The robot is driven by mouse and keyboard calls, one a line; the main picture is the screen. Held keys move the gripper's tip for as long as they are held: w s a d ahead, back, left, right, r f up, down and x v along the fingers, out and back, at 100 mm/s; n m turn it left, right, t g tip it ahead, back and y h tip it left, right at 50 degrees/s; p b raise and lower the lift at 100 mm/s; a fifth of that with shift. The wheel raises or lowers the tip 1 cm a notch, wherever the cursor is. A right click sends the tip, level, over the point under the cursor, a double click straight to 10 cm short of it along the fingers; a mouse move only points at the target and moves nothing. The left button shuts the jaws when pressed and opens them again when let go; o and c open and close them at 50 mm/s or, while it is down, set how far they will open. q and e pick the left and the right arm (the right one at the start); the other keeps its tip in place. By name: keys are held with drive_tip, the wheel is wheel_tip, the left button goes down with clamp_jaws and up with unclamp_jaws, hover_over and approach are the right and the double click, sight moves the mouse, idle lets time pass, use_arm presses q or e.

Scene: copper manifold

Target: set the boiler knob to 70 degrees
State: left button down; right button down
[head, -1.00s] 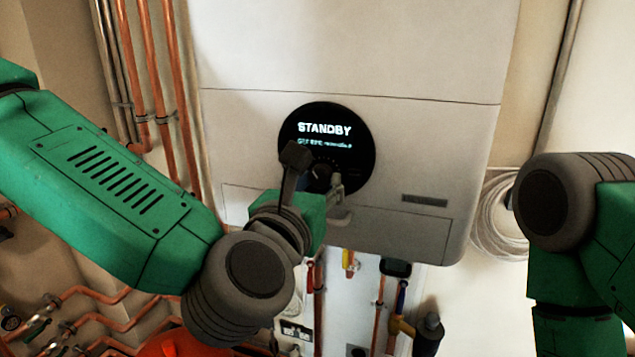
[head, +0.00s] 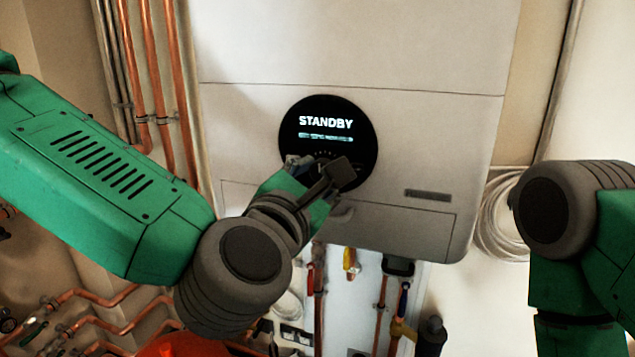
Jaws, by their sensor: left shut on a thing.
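The boiler (head: 420,130) is a pale wall-mounted box. Its round black display (head: 337,112) reads STANDBY, with a smaller line of text below that I cannot read. The knob (head: 322,169) is dark, low on the display, and mostly hidden behind my left gripper. My left gripper (head: 318,170) reaches up from the lower left with its fingers on either side of the knob, shut on it. The knob's pointer and its setting cannot be made out. My right arm shows at the right edge, but its gripper is out of view.
Copper pipes (head: 160,80) run up the wall left of the boiler, with more at the lower left. A coiled pale hose (head: 503,225) hangs at right.

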use_arm(q)
drive_tip(key=m, duration=0.6)
drive_tip(key=shift+m, duration=0.3)
drive_tip(key=m, duration=0.3)
drive_tip(key=shift+m, duration=0.3)
drive_tip(key=shift+f+m, duration=0.1)
drive_tip(key=shift+m, duration=0.3)
drive_tip(key=c, duration=1.3)
unclamp_jaws()
drive_tip(key=shift+o, duration=0.6)
drive_tip(key=shift+s, duration=0.1)
